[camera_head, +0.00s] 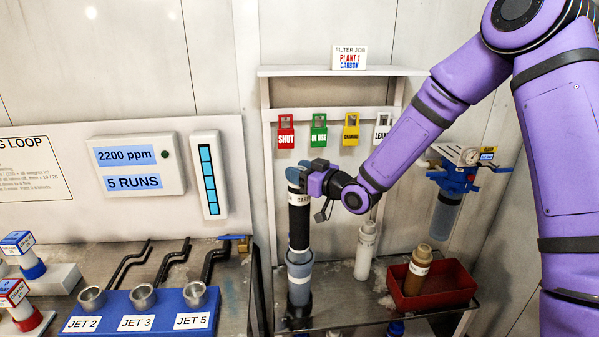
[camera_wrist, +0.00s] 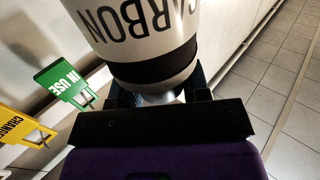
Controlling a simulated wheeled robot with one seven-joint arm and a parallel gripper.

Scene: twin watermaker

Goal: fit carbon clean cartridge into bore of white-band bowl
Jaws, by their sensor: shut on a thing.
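The carbon cartridge (camera_head: 299,228), black with white ends, stands upright in the head view. My gripper (camera_head: 300,176) is shut on its top end. In the wrist view the cartridge's white CARBON label (camera_wrist: 135,30) fills the top, and my gripper (camera_wrist: 158,97) holds the end below a black band. A blue-grey bowl (camera_head: 299,266) with a white band stands directly under the cartridge on the metal bench. The cartridge's lower end meets the bowl's mouth; I cannot tell how far inside it is. The bore is hidden.
A blue-headed filter housing (camera_head: 445,212) hangs on the wall. A blue jet block (camera_head: 143,320) is at left. Coloured tags (camera_head: 319,131) hang behind.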

